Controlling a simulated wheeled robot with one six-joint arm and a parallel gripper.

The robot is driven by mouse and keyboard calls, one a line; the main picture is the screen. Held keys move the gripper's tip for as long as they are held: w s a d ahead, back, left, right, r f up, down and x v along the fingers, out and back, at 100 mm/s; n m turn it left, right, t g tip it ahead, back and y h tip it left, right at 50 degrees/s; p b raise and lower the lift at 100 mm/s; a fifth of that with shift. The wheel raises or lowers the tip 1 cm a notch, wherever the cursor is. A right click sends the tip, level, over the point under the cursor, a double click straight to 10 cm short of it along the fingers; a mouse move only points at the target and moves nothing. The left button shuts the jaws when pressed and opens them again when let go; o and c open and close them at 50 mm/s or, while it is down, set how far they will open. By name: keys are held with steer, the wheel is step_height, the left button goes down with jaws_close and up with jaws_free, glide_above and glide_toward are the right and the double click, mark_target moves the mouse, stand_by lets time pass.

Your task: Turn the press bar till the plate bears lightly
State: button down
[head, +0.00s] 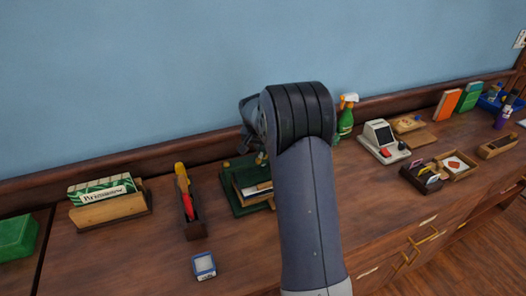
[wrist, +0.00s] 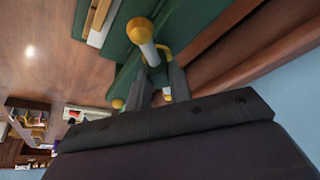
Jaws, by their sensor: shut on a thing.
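The green press (head: 236,208) stands near the wall, partly behind my arm in the head view. Something pale and wooden-brown lies in it. In the wrist view the green press body (wrist: 122,55) fills the upper middle. Its press bar (wrist: 151,53) is a pale rod with a yellow ball end (wrist: 140,30). My gripper (wrist: 163,62) is shut on the bar close to that ball. In the head view my arm hides the fingers and most of the bar. I cannot tell whether the plate touches what lies under it.
Left of the press are a narrow holder with red and yellow tools (head: 188,205) and a wooden box of green packets (head: 105,195). A small blue-white box (head: 203,265) lies in front. Right are a green spray bottle (head: 346,118) and a card terminal (head: 382,140). The wall is close behind.

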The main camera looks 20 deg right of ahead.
steer(key=shift+m+b, duration=0.35)
steer(key=shift+m, duration=0.45)
steer(key=c, duration=1.3)
jaws_free()
steer(key=shift+h, duration=0.3)
steer(key=b+v, duration=0.1)
steer(key=v, duration=0.9)
steer(key=shift+a+r, duration=0.1)
steer(key=shift+r, duration=0.3)
steer(key=shift+f, duration=0.1)
